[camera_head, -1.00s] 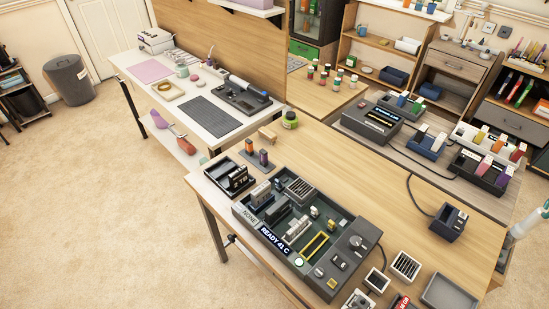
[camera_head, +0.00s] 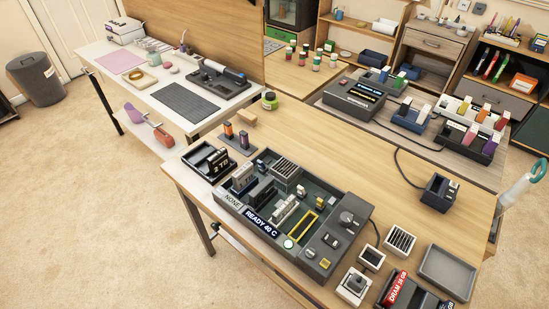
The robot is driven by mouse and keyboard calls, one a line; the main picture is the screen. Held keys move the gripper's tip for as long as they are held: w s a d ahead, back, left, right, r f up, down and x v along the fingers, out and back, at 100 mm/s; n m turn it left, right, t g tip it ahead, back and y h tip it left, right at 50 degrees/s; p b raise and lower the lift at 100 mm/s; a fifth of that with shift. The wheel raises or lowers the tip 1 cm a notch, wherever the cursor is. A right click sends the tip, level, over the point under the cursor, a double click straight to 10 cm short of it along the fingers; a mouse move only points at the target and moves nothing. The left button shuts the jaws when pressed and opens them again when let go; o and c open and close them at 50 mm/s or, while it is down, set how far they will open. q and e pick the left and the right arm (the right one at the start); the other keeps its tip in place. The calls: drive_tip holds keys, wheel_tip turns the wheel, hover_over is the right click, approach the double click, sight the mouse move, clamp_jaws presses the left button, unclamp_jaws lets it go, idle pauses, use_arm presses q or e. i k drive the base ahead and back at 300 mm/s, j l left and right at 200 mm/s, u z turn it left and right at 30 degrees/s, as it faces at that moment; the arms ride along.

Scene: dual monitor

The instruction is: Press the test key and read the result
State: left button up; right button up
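A dark test board in a grey case (camera_head: 375,209) lies on the near wooden bench. Its front shows a small "NONE" label (camera_head: 232,201) and a blue display (camera_head: 262,223) that appears to read "READY 40 C". A round, pale green button (camera_head: 289,243) sits near the front edge. A yellow key (camera_head: 324,263), a dark rocker (camera_head: 330,240) and a round knob (camera_head: 346,218) are on the right-hand panel. I cannot tell from markings which is the test key. A yellow-framed slot (camera_head: 303,224) and several modules stand on the board. Neither gripper is in view.
A dark tray (camera_head: 205,161) is left of the board. Small parts, an empty grey tray (camera_head: 447,273) and a "DRAM" holder (camera_head: 399,290) lie right. A dark instrument (camera_head: 354,94) and module racks stand behind. Bare wood (camera_head: 335,155) lies between.

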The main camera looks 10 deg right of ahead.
sight(325, 263)
drive_tip(key=z, duration=0.95)
